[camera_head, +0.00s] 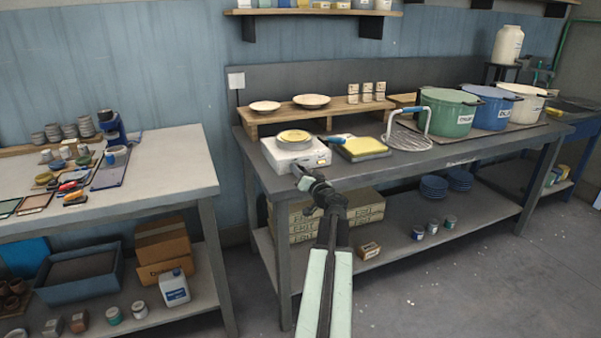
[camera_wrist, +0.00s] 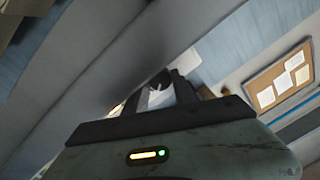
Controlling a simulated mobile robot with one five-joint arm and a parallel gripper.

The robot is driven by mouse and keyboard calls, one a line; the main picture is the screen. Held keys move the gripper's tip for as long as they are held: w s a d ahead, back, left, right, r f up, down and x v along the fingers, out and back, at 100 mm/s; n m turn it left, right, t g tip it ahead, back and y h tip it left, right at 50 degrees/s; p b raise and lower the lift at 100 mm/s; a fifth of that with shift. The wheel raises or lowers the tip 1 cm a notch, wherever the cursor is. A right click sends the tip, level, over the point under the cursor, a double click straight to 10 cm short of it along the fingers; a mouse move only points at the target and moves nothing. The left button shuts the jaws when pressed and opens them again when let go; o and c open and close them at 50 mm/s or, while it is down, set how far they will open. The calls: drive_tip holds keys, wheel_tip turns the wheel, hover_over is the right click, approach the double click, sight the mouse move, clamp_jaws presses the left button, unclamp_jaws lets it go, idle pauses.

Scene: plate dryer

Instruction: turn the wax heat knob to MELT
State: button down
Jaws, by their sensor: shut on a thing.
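The wax warmer (camera_head: 315,157) is a white box with a round yellow top, near the front left edge of the grey bench. My gripper (camera_head: 298,172) reaches its front face from below in the head view. In the wrist view my gripper (camera_wrist: 157,88) has its dark fingers around a small dark knob (camera_wrist: 161,78) on the white front, and is shut on it. The knob is hidden behind my gripper in the head view. Its pointer and the MELT mark cannot be made out.
A yellow slab (camera_head: 363,148) lies right of the warmer, then a wire rack (camera_head: 408,137) and a green pot (camera_head: 447,113). A wooden riser (camera_head: 262,118) with plates stands behind. The bench's front edge is close to my gripper. The floor at right is clear.

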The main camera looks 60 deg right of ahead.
drive_tip(key=c, duration=1.1)
unclamp_jaws()
drive_tip(key=shift+o, duration=0.2)
drive_tip(key=shift+n, duration=0.3)
